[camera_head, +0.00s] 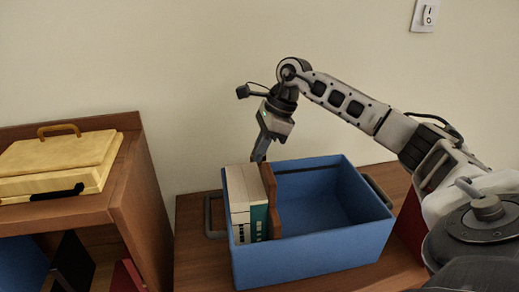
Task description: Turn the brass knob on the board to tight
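No brass knob can be made out in the head view. A brown wooden piece (273,205) stands upright in the blue crate (315,250), against the books. My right gripper (258,158) points down just above the crate's back left part, close to the top of the books and the wooden piece. Its fingers look narrow and are seen edge-on, so their gap and any contact are unclear. My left gripper is not in view.
Pale and teal books (247,208) stand at the crate's left end; its right part is empty. The crate sits on a wooden surface (190,240). A wooden shelf (150,205) at left bears a yellow case (60,160).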

